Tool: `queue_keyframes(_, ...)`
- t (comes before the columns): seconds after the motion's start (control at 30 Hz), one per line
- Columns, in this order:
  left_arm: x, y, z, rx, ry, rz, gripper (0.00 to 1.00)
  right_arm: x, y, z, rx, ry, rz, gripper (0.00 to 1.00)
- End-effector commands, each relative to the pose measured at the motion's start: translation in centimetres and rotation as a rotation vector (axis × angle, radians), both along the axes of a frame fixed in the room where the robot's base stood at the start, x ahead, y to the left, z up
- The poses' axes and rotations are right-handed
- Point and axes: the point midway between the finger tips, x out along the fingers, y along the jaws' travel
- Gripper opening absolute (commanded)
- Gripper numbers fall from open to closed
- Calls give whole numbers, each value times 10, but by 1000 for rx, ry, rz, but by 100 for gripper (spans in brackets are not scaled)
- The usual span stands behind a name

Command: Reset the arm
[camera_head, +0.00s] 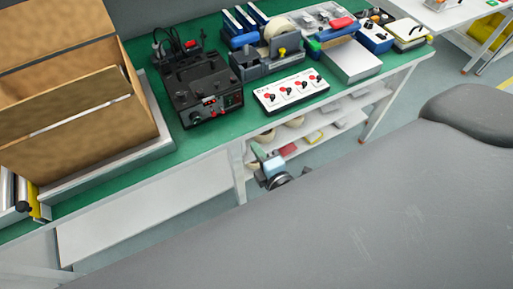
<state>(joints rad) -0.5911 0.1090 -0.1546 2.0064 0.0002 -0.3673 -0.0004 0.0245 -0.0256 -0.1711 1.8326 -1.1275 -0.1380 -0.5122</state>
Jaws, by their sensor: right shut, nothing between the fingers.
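My right gripper (268,168) shows small and partly hidden past the edge of a large grey link of mine, in front of the table's lower shelf. It is shut and holds nothing, and it is below the level of the green tabletop, apart from the things on it. The large grey link fills the lower right of the view and hides most of the arm. My left gripper is not in view.
A green-topped workbench (215,150) runs across the view. Rolls and small items lie on the lower shelf (345,112). Another table stands at upper right.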

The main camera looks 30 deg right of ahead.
Motion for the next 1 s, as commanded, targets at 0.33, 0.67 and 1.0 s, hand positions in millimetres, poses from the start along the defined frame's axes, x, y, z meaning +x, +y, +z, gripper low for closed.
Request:
queue_keyframes(0.33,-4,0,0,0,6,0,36,-2,0,-1,14,8,-3,0)
queue_keyframes(0.67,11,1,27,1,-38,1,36,-95,-22,-37,544,260,-171,0)
queue_keyframes(1.0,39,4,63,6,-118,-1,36,-226,-26,-65,1206,581,-496,0)
